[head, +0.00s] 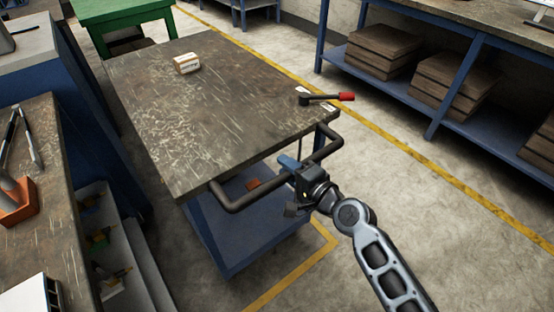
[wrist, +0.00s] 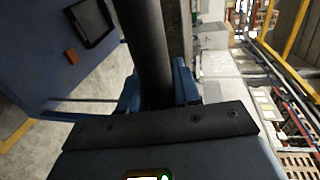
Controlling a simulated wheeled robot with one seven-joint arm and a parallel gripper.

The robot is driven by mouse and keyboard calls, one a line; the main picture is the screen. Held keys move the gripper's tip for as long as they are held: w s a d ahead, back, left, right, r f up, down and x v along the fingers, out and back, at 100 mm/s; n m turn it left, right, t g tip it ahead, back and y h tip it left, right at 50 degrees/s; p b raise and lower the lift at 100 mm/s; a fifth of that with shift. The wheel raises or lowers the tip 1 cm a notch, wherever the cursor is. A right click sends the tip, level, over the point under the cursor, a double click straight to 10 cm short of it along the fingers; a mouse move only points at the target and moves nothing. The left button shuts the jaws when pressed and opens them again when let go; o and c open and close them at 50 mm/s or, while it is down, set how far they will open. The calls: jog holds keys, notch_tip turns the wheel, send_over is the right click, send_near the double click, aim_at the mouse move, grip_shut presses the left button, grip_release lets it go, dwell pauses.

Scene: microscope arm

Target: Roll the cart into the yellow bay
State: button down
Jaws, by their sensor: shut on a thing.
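The cart (head: 215,105) has a scratched dark top, a blue lower shelf (head: 240,225) and a dark tubular handle (head: 245,193) along its near edge. My gripper (head: 297,168) is shut on the handle right of its middle. In the wrist view the handle (wrist: 148,45) passes between my blue fingers. A lever with a red grip (head: 346,97) sits at the cart top's right corner. Yellow floor lines show beside the cart: a corner (head: 331,243) at its near right and a long line (head: 400,146) on its right. The cart hides the rest of the marking.
A small cardboard box (head: 187,64) sits on the cart top. A workbench with an orange holder (head: 17,203) and a blue cabinet stand close on the left. A green table (head: 120,12) is behind the cart. A blue rack with stacked boards (head: 384,47) stands right. Floor (head: 430,215) at right is clear.

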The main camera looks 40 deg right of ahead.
jog(key=shift+s+a+f, duration=0.1)
jog(key=shift+s+f, duration=0.05)
jog(key=shift+s, duration=1.9)
jog(key=c, duration=0.9)
grip_release()
jog(key=shift+s+a+r+b, duration=0.1)
jog(key=shift+s+r+b, duration=0.2)
jog(key=shift+s, duration=0.95)
jog(key=shift+s+d+r+b, duration=0.1)
jog(key=shift+s+r+b, duration=0.2)
jog(key=shift+s, duration=1)
jog(key=shift+s+a+r+b, duration=0.1)
jog(key=shift+s+r+b, duration=0.2)
jog(key=shift+s, duration=0.95)
jog(key=shift+f, duration=0.1)
